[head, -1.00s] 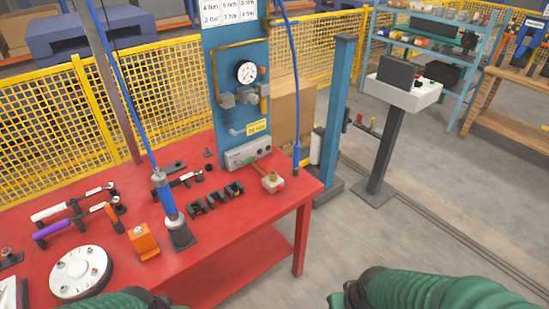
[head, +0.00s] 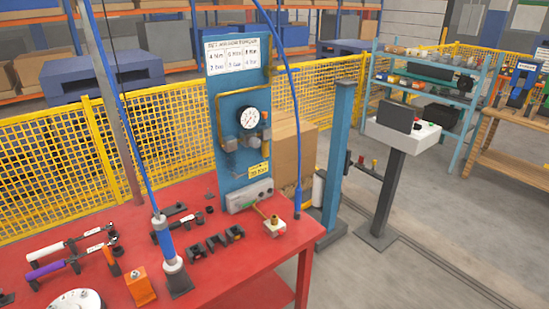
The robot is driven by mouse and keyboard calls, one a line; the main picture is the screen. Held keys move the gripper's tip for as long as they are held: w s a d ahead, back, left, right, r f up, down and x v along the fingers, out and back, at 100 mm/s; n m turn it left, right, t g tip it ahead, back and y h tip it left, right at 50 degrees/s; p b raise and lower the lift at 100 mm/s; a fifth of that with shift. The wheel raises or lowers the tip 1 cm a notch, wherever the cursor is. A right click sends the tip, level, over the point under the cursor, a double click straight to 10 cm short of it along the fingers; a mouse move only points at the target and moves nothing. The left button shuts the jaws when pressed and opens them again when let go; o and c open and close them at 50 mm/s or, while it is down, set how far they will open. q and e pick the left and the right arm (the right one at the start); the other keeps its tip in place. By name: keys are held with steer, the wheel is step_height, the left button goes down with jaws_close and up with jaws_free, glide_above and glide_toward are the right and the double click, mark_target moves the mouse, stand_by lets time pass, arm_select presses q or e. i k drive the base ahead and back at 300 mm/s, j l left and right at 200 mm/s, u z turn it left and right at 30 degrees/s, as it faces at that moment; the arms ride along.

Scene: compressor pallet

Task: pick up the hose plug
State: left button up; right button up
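A blue hose hangs from above in front of the blue gauge panel (head: 228,110). It ends in a slim blue hose plug (head: 297,200) near the right back corner of the red table (head: 240,262). Whether the plug's lower end touches the table or hangs just beside its edge, I cannot tell. A small pale block with a brass fitting (head: 275,228) sits on the table just left of and in front of the plug. Neither of my grippers is in view.
A blue screwdriver-like tool (head: 166,243) stands on the table on its own cable. Torque wrenches (head: 70,240), an orange block (head: 140,287) and black holders (head: 215,242) lie nearby. A blue post (head: 337,150) and a control stand (head: 395,175) are to the right. Floor at lower right is clear.

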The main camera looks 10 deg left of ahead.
mark_target(297, 193)
steer(key=i+j+u, duration=0.45)
steer(key=i+u, duration=0.25)
steer(key=i, duration=0.2)
